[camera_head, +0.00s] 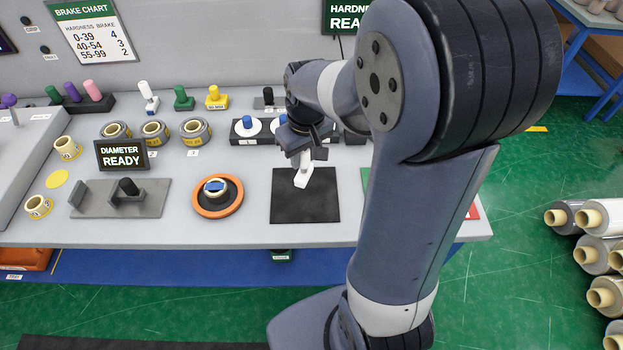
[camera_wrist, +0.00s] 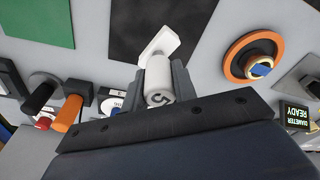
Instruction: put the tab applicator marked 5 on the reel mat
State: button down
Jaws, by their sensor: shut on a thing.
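The white tab applicator (camera_wrist: 158,75) is marked 5 on its round end, which faces the wrist camera. My gripper (camera_head: 303,155) is shut on its handle; in the wrist view its fingers (camera_wrist: 160,88) press on both sides. The applicator's flat white foot (camera_head: 302,178) points down over the black square mat (camera_head: 305,208), near its back half. That mat, likely the reel mat, also shows in the wrist view (camera_wrist: 128,30). I see nothing lying on it. I cannot tell whether the foot touches it.
An orange-rimmed disc (camera_head: 218,209) with a small roll is left of the mat. A green mat (camera_head: 366,180), mostly hidden by my arm, is to the right. Several applicators and a black rack (camera_head: 248,138) stand behind. A diameter display (camera_head: 122,154) stands left.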

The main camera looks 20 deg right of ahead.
aim_at(303, 170)
jog(key=shift+f, duration=3.15)
jog(key=shift+f, duration=0.1)
jog(key=c, duration=1.1)
grip_release()
jog(key=shift+c, duration=0.2)
jog(key=shift+r, duration=0.55)
jog(key=r, duration=0.3)
jog(key=s+r, duration=0.1)
jog(key=r, duration=0.7)
jog(key=shift+s+d, duration=0.15)
jog(key=shift+s, duration=0.05)
